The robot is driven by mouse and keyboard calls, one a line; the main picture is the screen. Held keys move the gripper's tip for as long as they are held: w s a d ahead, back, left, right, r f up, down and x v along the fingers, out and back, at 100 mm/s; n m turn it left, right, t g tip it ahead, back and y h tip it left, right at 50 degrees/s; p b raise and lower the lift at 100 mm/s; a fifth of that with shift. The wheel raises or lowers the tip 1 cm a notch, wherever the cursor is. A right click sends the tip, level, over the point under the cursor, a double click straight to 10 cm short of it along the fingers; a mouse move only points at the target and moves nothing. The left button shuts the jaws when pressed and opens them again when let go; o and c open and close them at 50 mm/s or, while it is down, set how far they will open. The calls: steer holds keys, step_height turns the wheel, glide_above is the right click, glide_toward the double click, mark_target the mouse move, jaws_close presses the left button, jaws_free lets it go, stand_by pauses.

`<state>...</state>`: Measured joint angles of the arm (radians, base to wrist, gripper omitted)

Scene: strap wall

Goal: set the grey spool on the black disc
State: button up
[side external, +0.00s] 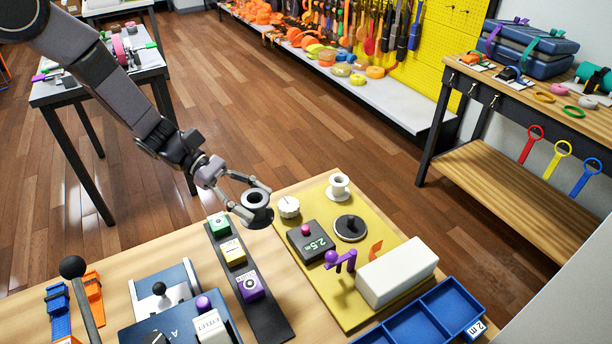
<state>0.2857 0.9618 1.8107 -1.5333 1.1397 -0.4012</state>
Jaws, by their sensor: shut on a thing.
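My gripper (256,201) is shut on the grey spool (256,198), a ring-topped piece with a dark round flange at its lower end. The spool hangs above the wooden table, near the left edge of the yellow board. The black disc (342,233) lies on the yellow board to the right of and below my gripper in the picture. It has a pale rim and a dark upright knob or peg in its middle. Nothing else sits on it. The spool and the disc are apart.
A black strip (270,321) with coloured blocks lies left. A blue tray (398,332) stands at front right.

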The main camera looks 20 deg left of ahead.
steer(key=w+d+r, duration=0.3)
steer(key=w+d, duration=0.1)
steer(key=d, duration=0.3)
steer(key=shift+w+d+f, duration=1.3)
steer(key=shift+w+f, duration=0.2)
steer(key=shift+f, duration=0.1)
steer(key=shift+w+d+f, duration=1.35)
steer(key=shift+w+f, duration=0.15)
steer(key=shift+f, duration=0.15)
steer(key=shift+w+d+f, duration=1.3)
steer(key=shift+w+f, duration=0.2)
steer(key=shift+f, duration=1.75)
steer(key=o, duration=1.2)
steer(key=shift+w, duration=0.1)
